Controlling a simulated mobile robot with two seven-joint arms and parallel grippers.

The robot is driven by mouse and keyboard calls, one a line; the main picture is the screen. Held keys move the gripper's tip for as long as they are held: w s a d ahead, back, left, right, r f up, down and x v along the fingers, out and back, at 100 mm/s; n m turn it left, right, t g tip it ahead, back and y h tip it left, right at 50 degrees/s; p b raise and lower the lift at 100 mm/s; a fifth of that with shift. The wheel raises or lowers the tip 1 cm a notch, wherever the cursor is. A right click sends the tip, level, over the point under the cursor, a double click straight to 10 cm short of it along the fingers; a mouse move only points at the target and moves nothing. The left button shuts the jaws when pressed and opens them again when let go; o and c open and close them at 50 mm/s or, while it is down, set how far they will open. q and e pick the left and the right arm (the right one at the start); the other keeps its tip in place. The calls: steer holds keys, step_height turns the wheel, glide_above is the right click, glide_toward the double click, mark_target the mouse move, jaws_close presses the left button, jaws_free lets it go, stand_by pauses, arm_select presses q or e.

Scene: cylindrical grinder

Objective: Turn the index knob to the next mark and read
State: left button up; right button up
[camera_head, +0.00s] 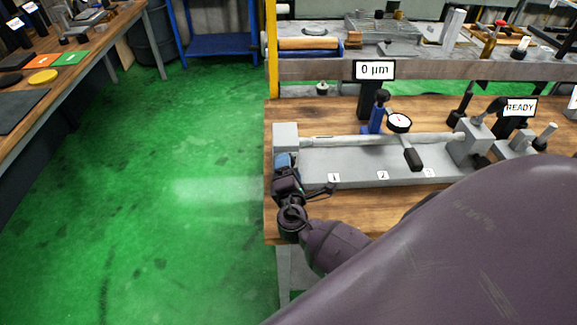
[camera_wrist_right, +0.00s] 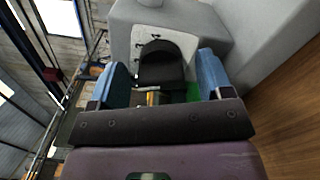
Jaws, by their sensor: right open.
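The black index knob (camera_wrist_right: 160,62) sits on a pale plate with small marks on the grey headstock (camera_wrist_right: 205,22) in the right wrist view. My right gripper (camera_wrist_right: 162,75) is open, with one blue finger on each side of the knob; I cannot tell whether they touch it. In the head view my right gripper (camera_head: 284,162) is at the left end of the grinder, below the headstock (camera_head: 286,135), and the knob is hidden there. A display (camera_head: 375,70) reads 0 µm. A dial gauge (camera_head: 399,122) stands by the long shaft (camera_head: 350,140). My left gripper is not in view.
The grey grinder bed (camera_head: 350,165) carries labels 1, 2 and 3. A READY sign (camera_head: 520,107) stands at the right. A blue stand (camera_head: 377,118) is behind the shaft. My large purple arm covers the lower right. Green floor (camera_head: 150,190) is clear at the left.

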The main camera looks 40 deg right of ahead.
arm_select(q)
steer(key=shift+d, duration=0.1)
arm_select(e)
steer(key=shift+w+d, duration=0.2)
steer(key=shift+w, duration=0.15)
steer(key=c, duration=0.9)
steer(key=shift+f+m+b, duration=0.3)
steer(key=shift+m+b, duration=0.3)
steer(key=shift+b, duration=0.35)
steer(key=m+b, duration=0.5)
steer(key=b, duration=0.1)
steer(key=shift+f, duration=0.2)
steer(key=shift+m+b, duration=0.45)
steer(key=shift+m, duration=0.35)
steer(key=shift+r, duration=0.1)
steer(key=shift+r+m+b, duration=0.1)
steer(key=shift+m+b, duration=0.35)
steer(key=shift+m, duration=0.15)
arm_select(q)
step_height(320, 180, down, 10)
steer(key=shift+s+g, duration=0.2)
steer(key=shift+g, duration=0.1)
